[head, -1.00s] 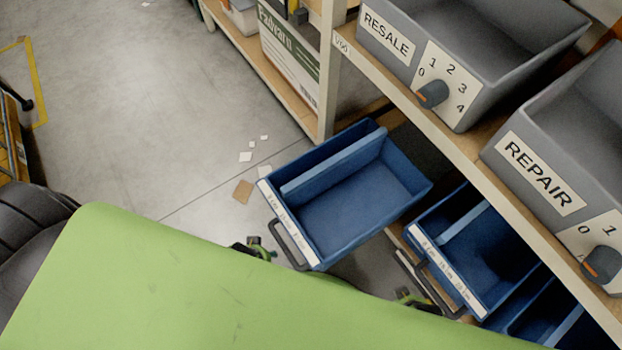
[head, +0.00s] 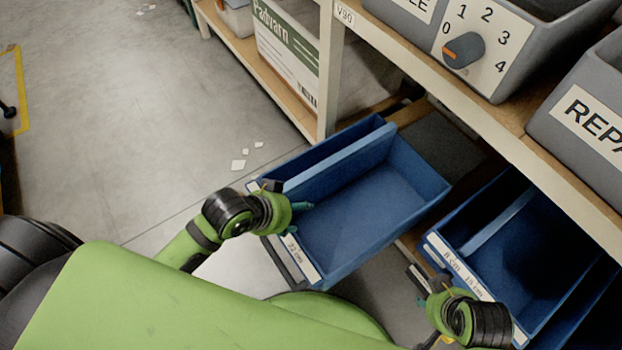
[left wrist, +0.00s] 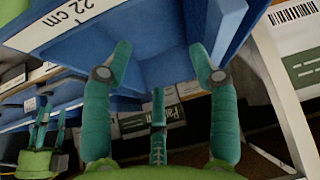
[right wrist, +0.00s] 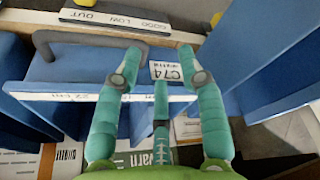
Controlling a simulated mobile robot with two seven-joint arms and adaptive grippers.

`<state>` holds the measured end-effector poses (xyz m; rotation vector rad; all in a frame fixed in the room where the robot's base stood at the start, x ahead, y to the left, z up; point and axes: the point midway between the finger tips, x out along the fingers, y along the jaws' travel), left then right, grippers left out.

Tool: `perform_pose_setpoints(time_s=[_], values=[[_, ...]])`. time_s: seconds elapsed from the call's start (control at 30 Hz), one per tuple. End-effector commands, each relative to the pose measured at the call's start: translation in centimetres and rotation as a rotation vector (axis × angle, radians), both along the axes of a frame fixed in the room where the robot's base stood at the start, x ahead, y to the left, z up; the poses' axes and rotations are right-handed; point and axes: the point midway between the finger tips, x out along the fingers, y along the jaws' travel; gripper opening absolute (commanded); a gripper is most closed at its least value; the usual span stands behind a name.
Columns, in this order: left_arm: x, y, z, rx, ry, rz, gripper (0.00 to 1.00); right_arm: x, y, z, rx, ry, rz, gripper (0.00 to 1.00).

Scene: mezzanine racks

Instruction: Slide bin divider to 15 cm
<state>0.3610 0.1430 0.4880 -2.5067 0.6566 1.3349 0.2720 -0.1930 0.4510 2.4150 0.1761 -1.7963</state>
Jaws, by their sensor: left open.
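The pulled-out blue bin (head: 372,214) has a long lighter-blue divider (head: 345,153) near its left wall. A white scale strip (head: 302,260) on its front shows "22 cm". My left gripper (head: 298,206) is open at the bin's front edge, by the divider's near end. In the left wrist view, its spread fingers (left wrist: 160,58) have blue bin surfaces behind them and the "22 cm" strip (left wrist: 68,20) at upper left. I cannot tell whether they touch the divider. My right gripper (head: 428,290) is open in front of the second blue bin; its fingers (right wrist: 160,55) are apart near a dark handle (right wrist: 85,38).
The second blue bin (head: 535,255) is to the right, with its own divider (head: 502,212). Grey dial bins (head: 505,75) stand on the shelf above. A rack post (head: 327,70) is behind the pulled-out bin. Open floor (head: 130,130) with paper scraps lies left.

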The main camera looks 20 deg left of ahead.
Motion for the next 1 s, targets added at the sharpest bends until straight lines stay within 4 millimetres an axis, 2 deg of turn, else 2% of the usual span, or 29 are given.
perform_pose_setpoints(time_s=[0.03,0.17,0.3,0.5,0.67,1.0], values=[[1.2,0.0,0.0,-0.005,-0.030,-0.043,0.59,0.0,0.0,-0.7,0.000,0.005,0.000,0.40],[4.1,0.0,0.1,-0.043,-0.091,-0.121,0.59,0.2,0.1,-2.2,0.000,0.011,0.001,0.40],[7.0,1.6,0.4,-0.075,-0.139,-0.155,0.59,0.3,0.1,-4.0,0.000,0.018,0.002,0.40],[8.7,2.8,0.5,-0.096,-0.165,-0.154,0.59,0.3,0.2,-4.8,0.001,0.020,0.004,0.40],[9.5,2.1,-0.6,-0.101,-0.166,-0.153,0.59,0.3,0.1,-3.6,0.001,0.008,0.003,0.40],[11.8,0.3,-3.7,-0.097,-0.165,-0.153,0.59,0.0,0.1,0.6,0.005,-0.041,0.002,0.40]])
